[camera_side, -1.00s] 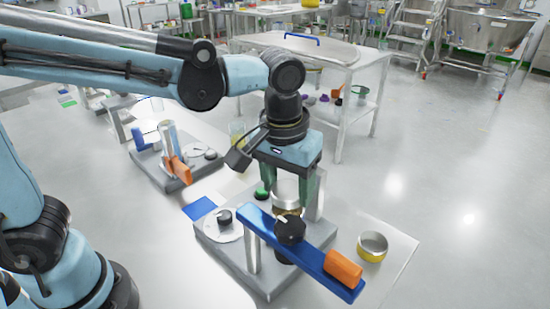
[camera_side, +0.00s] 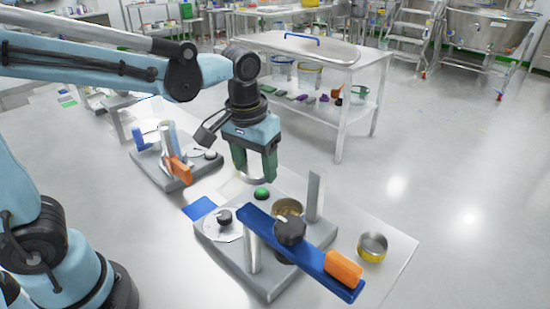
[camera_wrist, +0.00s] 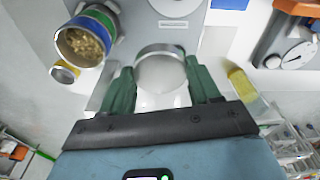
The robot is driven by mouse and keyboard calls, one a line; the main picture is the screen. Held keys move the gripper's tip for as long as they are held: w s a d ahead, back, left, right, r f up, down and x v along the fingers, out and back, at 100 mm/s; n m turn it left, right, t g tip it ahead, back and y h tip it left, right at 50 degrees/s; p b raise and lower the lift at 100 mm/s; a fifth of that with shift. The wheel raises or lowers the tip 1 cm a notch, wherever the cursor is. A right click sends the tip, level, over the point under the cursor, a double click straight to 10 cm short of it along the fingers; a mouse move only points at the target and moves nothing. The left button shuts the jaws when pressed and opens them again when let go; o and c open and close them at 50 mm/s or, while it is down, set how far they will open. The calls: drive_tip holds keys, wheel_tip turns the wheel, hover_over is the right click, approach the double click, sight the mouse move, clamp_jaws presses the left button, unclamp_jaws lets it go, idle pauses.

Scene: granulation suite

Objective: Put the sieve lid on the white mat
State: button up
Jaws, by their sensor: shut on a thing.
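My gripper (camera_side: 255,163) is shut on the sieve lid (camera_side: 256,180), a shallow silver round piece, and holds it up clear of the shaker base. In the wrist view the lid (camera_wrist: 160,72) sits between the two green fingers, its rim facing the camera. A pale patch, perhaps the white mat (camera_side: 230,188), shows on the bench just left of and below the lid; its edges are hard to make out. The open sieve (camera_side: 288,207) stands on the shaker base, and its brown granules show in the wrist view (camera_wrist: 85,42).
A blue bar (camera_side: 315,262) with an orange grip (camera_side: 343,268) and a black knob crosses the shaker. A metal post (camera_side: 316,195) stands behind it. A yellow-banded ring (camera_side: 372,246) lies to the right. A second device (camera_side: 175,165) stands at the left, near a blue card (camera_side: 199,208).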

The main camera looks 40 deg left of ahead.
hover_over(234, 189)
drive_tip(key=f, duration=0.9)
drive_tip(key=shift+s+d, duration=0.1)
drive_tip(key=shift+s, duration=0.15)
drive_tip(key=shift+f, duration=1.9)
drive_tip(key=shift+f, duration=0.2)
drive_tip(key=o, duration=0.8)
wheel_tip(234, 189, up, 12)
drive_tip(key=s, duration=0.2)
drive_tip(key=shift+s+d+r+m+t, duration=0.2)
drive_tip(key=shift+s+d+m+t, duration=0.15)
drive_tip(key=shift+s+d+t, duration=0.75)
drive_tip(key=shift+s+d+r+m+t, duration=0.15)
drive_tip(key=shift+s+d+m+t, duration=0.25)
drive_tip(key=shift+s+d+t, duration=0.75)
drive_tip(key=shift+s+d+r+m+t, duration=0.3)
drive_tip(key=shift+s+d+t, duration=0.35)
drive_tip(key=shift+s+d, duration=0.85)
